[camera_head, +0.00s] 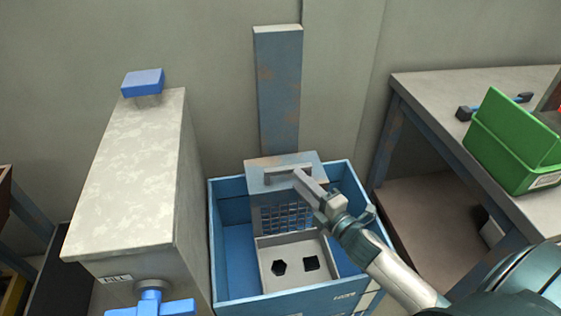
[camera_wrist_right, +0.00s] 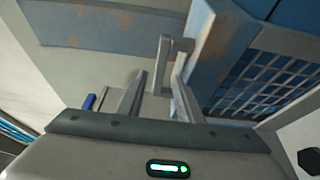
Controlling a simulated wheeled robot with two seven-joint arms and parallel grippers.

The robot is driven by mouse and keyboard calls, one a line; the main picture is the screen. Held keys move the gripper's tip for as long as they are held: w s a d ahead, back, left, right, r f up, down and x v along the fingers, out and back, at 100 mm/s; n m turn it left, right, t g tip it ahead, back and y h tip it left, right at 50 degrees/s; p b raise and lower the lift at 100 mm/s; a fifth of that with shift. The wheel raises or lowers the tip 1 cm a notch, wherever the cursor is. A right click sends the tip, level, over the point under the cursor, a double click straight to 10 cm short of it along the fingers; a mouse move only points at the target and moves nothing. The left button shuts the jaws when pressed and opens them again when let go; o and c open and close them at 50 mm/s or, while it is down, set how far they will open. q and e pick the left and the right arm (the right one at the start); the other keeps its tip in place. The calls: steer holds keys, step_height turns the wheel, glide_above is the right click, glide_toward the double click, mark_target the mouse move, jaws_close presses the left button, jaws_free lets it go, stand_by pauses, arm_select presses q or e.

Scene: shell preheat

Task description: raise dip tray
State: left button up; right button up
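The dip tray (camera_head: 262,252) is a grey plate with two dark shapes, inside a blue open-topped tank (camera_head: 232,262). A blue-grey bracket with a lattice panel (camera_head: 283,217) rises behind it and carries a grey bar handle (camera_head: 288,172) on top. My right gripper (camera_head: 308,188) is at the right end of this handle. In the right wrist view its two fingers (camera_wrist_right: 157,98) stand apart, with the handle (camera_wrist_right: 178,44) by their tips. I cannot tell whether they touch it. My left gripper is not in view.
A tall pale cabinet (camera_head: 138,170) with a blue knob (camera_head: 143,82) on top and a blue valve handle (camera_head: 151,304) in front stands left of the tank. A bench (camera_head: 440,95) with a green bin (camera_head: 510,142) is at right. A blue-grey upright (camera_head: 278,90) stands behind the tank.

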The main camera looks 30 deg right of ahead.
mark_target(286, 167)
steer(key=w, duration=0.3)
steer(key=w+a, duration=0.1)
steer(key=w, duration=0.6)
steer(key=shift+w+a, duration=0.25)
steer(key=shift+w, duration=0.05)
jaws_close()
